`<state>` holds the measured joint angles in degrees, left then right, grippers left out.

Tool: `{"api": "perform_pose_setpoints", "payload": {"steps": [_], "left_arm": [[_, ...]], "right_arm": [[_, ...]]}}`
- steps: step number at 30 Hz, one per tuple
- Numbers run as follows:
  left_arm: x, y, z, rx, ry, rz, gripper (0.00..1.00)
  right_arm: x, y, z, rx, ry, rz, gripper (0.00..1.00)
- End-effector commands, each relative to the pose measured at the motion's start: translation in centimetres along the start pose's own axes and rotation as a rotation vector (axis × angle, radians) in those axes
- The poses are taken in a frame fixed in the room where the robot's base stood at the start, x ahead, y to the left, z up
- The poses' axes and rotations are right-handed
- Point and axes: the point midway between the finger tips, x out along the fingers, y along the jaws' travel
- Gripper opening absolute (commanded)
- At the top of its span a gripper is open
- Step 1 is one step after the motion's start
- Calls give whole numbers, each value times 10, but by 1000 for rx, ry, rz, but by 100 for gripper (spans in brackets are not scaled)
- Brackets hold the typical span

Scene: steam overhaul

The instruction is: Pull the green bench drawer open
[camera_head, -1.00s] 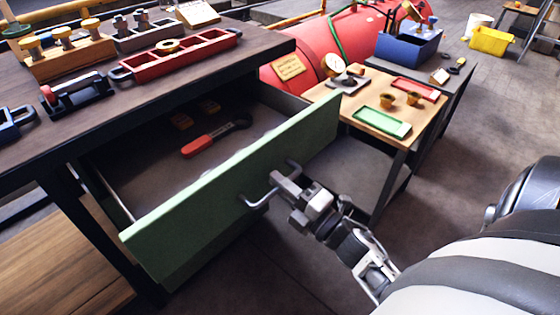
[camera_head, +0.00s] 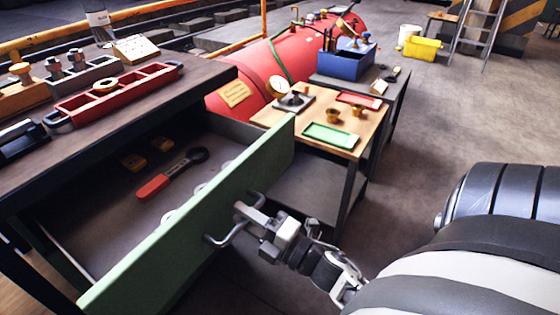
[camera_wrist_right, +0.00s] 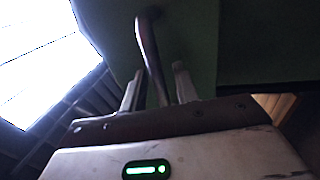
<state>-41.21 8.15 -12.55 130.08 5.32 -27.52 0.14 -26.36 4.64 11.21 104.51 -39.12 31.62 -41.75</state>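The green bench drawer (camera_head: 200,215) stands pulled well out from under the dark workbench, its inside showing. Its grey bar handle (camera_head: 222,241) is on the outer face of the green front. My right gripper (camera_head: 248,214) is at this handle, reaching in from the lower right. In the right wrist view, the handle (camera_wrist_right: 149,45) runs between the two fingers (camera_wrist_right: 158,88), which are closed about it; their exact contact is dark and hard to see. My left gripper is in no view.
The drawer holds a red-handled wrench (camera_head: 172,173) and small yellow pieces (camera_head: 133,161). A red tray (camera_head: 118,92) sits on the workbench (camera_head: 150,103). Right of the drawer stands a small wooden-topped table (camera_head: 372,125) with a green tray (camera_head: 331,136). Open floor (camera_head: 450,125) lies further right.

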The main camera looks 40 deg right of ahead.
Motion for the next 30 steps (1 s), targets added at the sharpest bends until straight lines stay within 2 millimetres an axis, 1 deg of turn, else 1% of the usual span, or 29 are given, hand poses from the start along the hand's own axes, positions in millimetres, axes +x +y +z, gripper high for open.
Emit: {"api": "perform_pose_setpoints", "payload": {"steps": [2,5,8,15,18,21,25,30], "left_arm": [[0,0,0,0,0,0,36],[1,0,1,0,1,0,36],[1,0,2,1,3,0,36],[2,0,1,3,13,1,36],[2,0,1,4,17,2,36],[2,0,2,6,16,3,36],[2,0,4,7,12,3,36],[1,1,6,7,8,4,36]], "right_arm": [[-4,-1,0,1,-1,-1,30],[-15,-1,0,1,-2,-3,30],[-35,-2,0,2,-1,-5,30],[-94,-2,0,1,-3,-7,30],[-117,-2,0,1,-2,-6,30],[-135,-1,0,2,-2,-4,30],[-151,-1,0,0,-1,-3,30],[-159,0,0,0,-1,-1,30]]}}
